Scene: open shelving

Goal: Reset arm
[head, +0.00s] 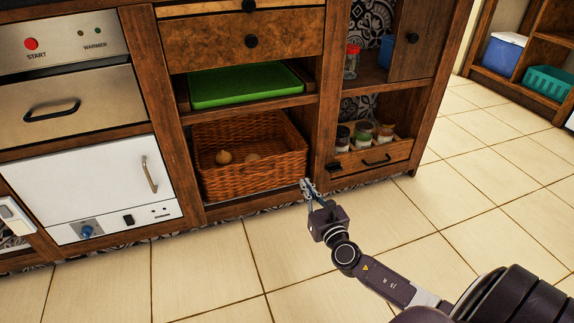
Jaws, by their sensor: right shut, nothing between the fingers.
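My right gripper (307,187) is in front of the wooden shelving, near the lower right corner of the wicker basket. Its fingers are together with nothing between them. My right arm (385,280) reaches in from the lower right, over the tiled floor. My left gripper is not in the picture.
A wicker basket (290,165) with brown round items sits on the bottom shelf, below a green tray (245,86). A low drawer (370,160) with several jars is at the right. A white appliance (75,185) stands left. The tiled floor (200,275) is clear.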

